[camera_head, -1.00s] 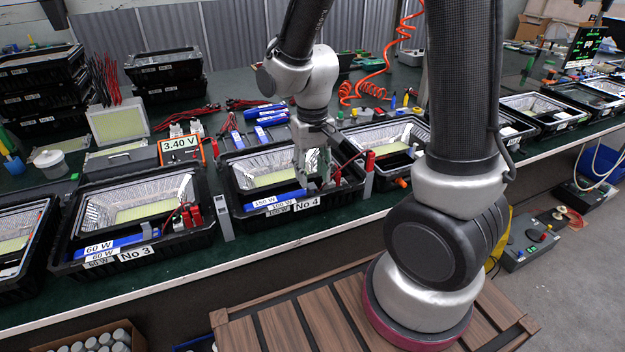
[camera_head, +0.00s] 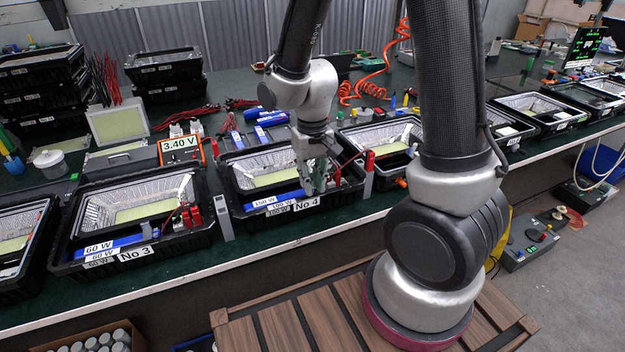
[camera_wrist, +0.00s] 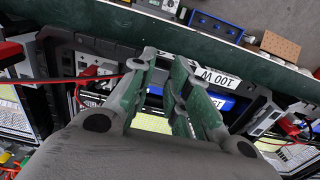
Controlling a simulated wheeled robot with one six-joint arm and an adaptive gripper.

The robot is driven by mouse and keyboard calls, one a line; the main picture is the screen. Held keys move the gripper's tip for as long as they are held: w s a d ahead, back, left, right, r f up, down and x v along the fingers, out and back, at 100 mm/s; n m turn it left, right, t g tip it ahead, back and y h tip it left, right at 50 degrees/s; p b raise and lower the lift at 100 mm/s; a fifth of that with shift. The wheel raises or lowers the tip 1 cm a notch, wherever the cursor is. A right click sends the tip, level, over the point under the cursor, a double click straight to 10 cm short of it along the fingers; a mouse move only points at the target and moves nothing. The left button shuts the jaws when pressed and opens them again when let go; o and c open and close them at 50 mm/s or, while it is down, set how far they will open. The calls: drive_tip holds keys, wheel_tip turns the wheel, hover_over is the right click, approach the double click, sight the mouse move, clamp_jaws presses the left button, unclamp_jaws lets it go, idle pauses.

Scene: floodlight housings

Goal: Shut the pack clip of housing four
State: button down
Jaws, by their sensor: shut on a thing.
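Housing four (camera_head: 237,211), a black open-topped case labelled No 4 (camera_head: 306,204), stands on the bench with a silvery reflector inside. My gripper (camera_head: 316,187) reaches down into the right front part of the housing, at the pack's right end. In the wrist view my gripper (camera_wrist: 164,68) has its green-padded fingers close together. The pack clip is hidden by the fingers, so its position cannot be made out.
Red connectors (camera_head: 369,163) and wires stand close to the right of my gripper. Housing No 3 (camera_head: 207,232) is at left, and another housing (camera_head: 354,149) is at right. A meter reading 3.40 V (camera_head: 181,146) stands behind. The bench's front edge is close.

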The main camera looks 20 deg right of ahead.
drive_tip(key=shift+w, duration=0.15)
drive_tip(key=w+g, duration=0.2)
drive_tip(key=g, duration=0.1)
drive_tip(key=w+g, duration=0.2)
drive_tip(key=g, duration=0.2)
drive_tip(key=shift+w+f, duration=0.2)
drive_tip(key=g, duration=0.1)
drive_tip(key=w+f+g, duration=0.1)
drive_tip(key=g, duration=0.1)
drive_tip(key=w+g, duration=0.1)
drive_tip(key=shift+w+f, duration=0.15)
drive_tip(key=shift+f, duration=0.1)
drive_tip(key=shift+w+f+g, duration=0.3)
drive_tip(key=shift+f+g, duration=0.05)
drive_tip(key=shift+g, duration=0.45)
drive_tip(key=shift+w+f+g, duration=0.3)
drive_tip(key=shift+g, duration=0.5)
drive_tip(key=c, duration=1.4)
unclamp_jaws()
drive_tip(key=shift+o, duration=0.2)
drive_tip(key=shift+r, duration=0.1)
